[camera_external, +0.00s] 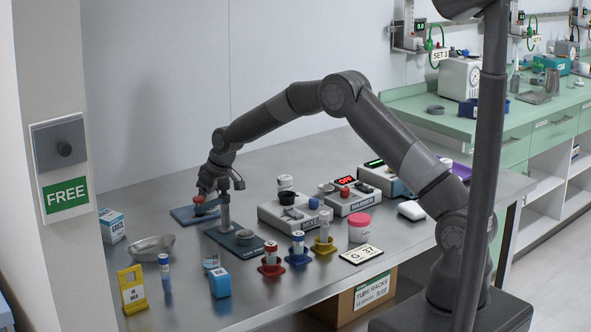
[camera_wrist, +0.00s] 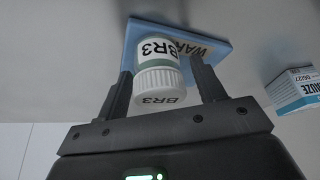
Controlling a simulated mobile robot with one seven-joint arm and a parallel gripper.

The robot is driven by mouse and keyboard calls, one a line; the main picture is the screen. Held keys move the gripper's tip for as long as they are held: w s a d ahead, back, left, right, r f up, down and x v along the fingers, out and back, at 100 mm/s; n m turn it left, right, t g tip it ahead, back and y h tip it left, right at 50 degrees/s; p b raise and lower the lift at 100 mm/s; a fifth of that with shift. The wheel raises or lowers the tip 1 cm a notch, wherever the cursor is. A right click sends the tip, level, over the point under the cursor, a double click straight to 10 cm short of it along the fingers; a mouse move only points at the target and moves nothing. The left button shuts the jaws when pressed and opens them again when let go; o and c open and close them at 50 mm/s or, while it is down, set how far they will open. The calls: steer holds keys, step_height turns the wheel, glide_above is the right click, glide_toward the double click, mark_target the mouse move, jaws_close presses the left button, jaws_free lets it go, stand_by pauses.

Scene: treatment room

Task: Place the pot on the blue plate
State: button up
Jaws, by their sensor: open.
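In the wrist view a pot (camera_wrist: 158,74) with a white ribbed lid, a pale green body and a BR3 label appears to stand on a blue plate (camera_wrist: 214,49) whose print begins "WAR". My gripper (camera_wrist: 161,66) is open. Its fingers are on either side of the pot, with a visible gap at each side. In the external view my gripper (camera_external: 207,190) is low over the left blue plate (camera_external: 181,216). A small red thing (camera_external: 198,200) shows by the fingers; I cannot tell whether it is part of the pot.
A gauze box (camera_wrist: 294,90) is right of the plate in the wrist view. A metal bowl (camera_external: 151,246), mixer (camera_external: 290,217), warmer (camera_external: 352,205), pink-lidded jar (camera_external: 360,228) and coloured tube stands are around.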

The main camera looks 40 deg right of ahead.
steer(key=shift+r, duration=0.1)
steer(key=v, duration=1.2)
steer(key=s+d+r+m, duration=0.1)
steer(key=s+d+r, duration=0.35)
steer(key=s, duration=0.25)
steer(key=s+d+r+m+t+h, duration=0.1)
steer(key=s+d+r, duration=0.2)
steer(key=s+r, duration=0.35)
steer(key=s+d+r, duration=0.3)
steer(key=s+r, duration=0.2)
steer(key=s, duration=0.2)
steer(key=s+d+f+m, duration=0.1)
steer(key=s+d, duration=0.3)
steer(key=s, duration=0.9)
steer(key=s+d+f+m+h, duration=0.1)
steer(key=s+d, duration=0.3)
steer(key=s, duration=0.9)
steer(key=shift+s+f+m+t, duration=0.2)
steer(key=shift+f+m+t, duration=0.1)
steer(key=shift+m, duration=0.4)
